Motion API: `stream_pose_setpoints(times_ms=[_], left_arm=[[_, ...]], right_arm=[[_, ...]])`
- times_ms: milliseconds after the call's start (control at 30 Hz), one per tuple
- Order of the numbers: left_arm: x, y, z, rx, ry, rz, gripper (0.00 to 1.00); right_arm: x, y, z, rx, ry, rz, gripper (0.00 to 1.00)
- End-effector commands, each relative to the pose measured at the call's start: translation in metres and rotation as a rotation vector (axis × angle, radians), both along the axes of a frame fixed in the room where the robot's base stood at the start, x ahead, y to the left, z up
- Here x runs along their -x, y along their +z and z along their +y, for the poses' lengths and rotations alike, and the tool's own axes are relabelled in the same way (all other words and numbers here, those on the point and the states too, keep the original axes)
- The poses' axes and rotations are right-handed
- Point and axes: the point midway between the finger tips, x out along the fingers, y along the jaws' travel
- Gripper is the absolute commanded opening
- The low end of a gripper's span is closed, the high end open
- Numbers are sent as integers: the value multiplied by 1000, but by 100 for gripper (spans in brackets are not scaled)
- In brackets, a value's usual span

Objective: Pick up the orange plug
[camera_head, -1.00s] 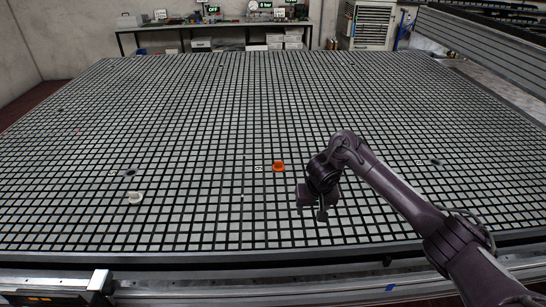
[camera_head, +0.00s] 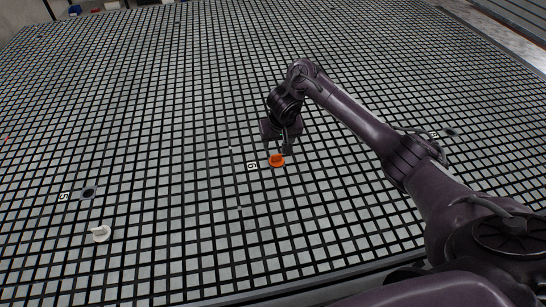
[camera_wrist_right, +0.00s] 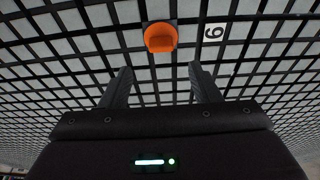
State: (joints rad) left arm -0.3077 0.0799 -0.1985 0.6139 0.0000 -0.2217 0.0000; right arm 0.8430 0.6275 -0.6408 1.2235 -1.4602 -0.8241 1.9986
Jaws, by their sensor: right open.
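The orange plug (camera_head: 277,160) sits on the grid table beside the label 6. It also shows in the right wrist view (camera_wrist_right: 160,38), near the top and beyond the fingertips. My right gripper (camera_head: 279,149) is open and empty, with its fingers just behind and above the plug in the head view. In the right wrist view the two fingers (camera_wrist_right: 158,78) are spread apart, with the plug roughly in line with the gap between them. Whether a finger touches the plug cannot be told. My left gripper is not in view.
The black-and-white grid table (camera_head: 190,235) is flat and mostly clear. A white plug (camera_head: 101,234) lies at the left, near a dark hole (camera_head: 89,192) beside label 5. Another dark hole (camera_head: 450,132) is at the right. The label 6 (camera_head: 252,166) is left of the orange plug.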

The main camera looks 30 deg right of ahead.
Motion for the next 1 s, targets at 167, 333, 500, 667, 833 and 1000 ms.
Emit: stream_pose_setpoints(times_ms=[167,333,500,667,833,1000], left_arm=[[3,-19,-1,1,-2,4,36],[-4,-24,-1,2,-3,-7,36],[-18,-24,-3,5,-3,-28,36],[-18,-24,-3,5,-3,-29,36],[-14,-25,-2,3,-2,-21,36],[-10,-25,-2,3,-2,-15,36]], right_arm=[[-3,-21,0,-3,0,1,56],[-3,-41,1,-1,-1,4,56],[-8,-62,0,-2,-2,2,56],[-10,-67,0,-2,1,0,56],[-10,-66,0,-2,1,0,52],[-10,-66,0,-2,1,0,30]])
